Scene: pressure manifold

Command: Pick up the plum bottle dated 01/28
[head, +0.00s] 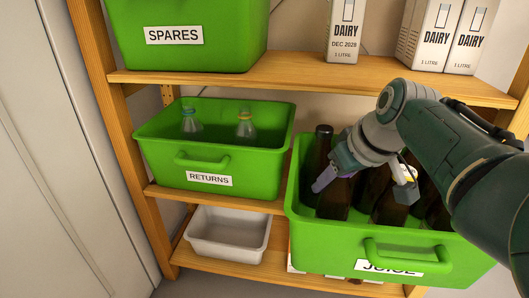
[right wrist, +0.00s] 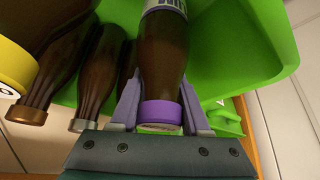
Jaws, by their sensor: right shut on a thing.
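My right gripper (right wrist: 160,92) is shut around the neck of a dark brown bottle (right wrist: 163,50) with a purple cap, one finger on each side. The bottle's label shows only in part at the top edge of the right wrist view, and no date can be read. In the head view my right gripper (head: 325,178) is inside the green JUICE crate (head: 310,228), over a dark bottle (head: 335,200). I cannot tell there whether the held bottle is clear of the crate floor. My left gripper is not in view.
Other dark bottles stand close by, one with a copper cap (right wrist: 25,113), one with a silver cap (right wrist: 79,125), one with a yellow cap (right wrist: 12,70). The shelf above (head: 285,80) holds the SPARES crate and dairy cartons. The RETURNS crate (head: 210,160) is left.

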